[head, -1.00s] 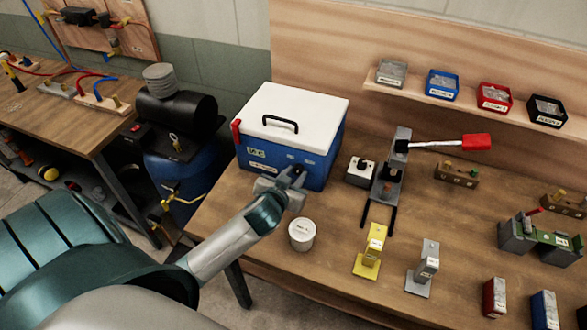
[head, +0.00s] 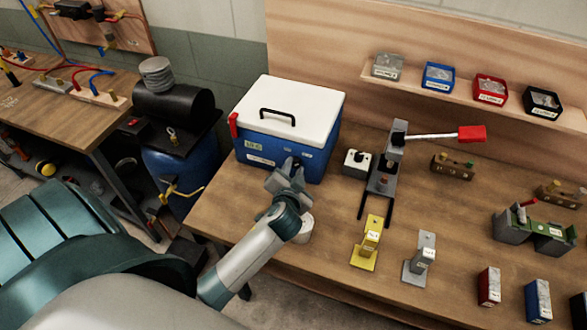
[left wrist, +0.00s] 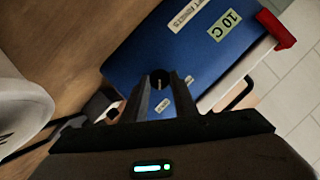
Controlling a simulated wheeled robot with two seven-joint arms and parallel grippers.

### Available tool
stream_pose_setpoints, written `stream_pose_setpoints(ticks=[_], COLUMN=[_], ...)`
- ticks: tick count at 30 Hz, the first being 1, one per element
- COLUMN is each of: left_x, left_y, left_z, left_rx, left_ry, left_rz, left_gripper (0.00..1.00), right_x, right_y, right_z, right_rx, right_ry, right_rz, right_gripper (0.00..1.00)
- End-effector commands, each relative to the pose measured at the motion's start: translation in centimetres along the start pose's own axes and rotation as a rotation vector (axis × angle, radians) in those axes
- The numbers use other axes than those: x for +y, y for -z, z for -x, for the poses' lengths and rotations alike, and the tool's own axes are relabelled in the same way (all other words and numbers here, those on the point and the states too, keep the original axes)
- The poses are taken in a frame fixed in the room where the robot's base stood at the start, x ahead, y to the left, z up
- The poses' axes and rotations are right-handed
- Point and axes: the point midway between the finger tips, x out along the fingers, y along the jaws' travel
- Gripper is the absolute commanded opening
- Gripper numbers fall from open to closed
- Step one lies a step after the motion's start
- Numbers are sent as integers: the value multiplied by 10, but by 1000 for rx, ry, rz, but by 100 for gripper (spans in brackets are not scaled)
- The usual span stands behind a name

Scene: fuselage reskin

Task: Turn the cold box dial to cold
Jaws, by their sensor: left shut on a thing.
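The cold box (head: 268,139) is blue with a white lid (head: 292,108) and a black handle, and stands on the bench at the left end. Its blue front also shows in the left wrist view (left wrist: 185,50), with a "10 C" label. My left gripper (head: 293,165) is at the box's front face, toward its right side. In the left wrist view its fingers (left wrist: 160,85) close around the dark round dial (left wrist: 160,78). The fingers partly hide the dial, and its pointer setting cannot be read. My right gripper is not in view.
A white tub (head: 305,228) stands close to my left wrist, partly hidden by it. Right of the box are a small white switch box (head: 356,162) and a press with a red-handled lever (head: 388,170). Yellow (head: 369,243) and grey stands are nearer the front edge.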

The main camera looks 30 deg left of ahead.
Motion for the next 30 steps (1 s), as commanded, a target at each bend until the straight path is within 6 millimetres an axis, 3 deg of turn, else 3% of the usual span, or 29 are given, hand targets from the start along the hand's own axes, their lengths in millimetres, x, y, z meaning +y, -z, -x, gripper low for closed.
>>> stream_pose_setpoints(ticks=[6,7,9,23,30], left_x=[-1,-1,-1,1,2], left_y=[1,1,1,-1,-2], left_z=[0,0,0,4,25], left_rx=[3,3,3,0,1], left_ry=[1,1,1,-1,-1], left_rz=[-1,-1,0,1,2], left_gripper=[3,28,44,44,44], right_x=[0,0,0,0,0], right_y=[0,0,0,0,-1], right_z=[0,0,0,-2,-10], right_rx=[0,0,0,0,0], right_ry=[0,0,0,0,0], right_rz=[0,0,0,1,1], right_gripper=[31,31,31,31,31])
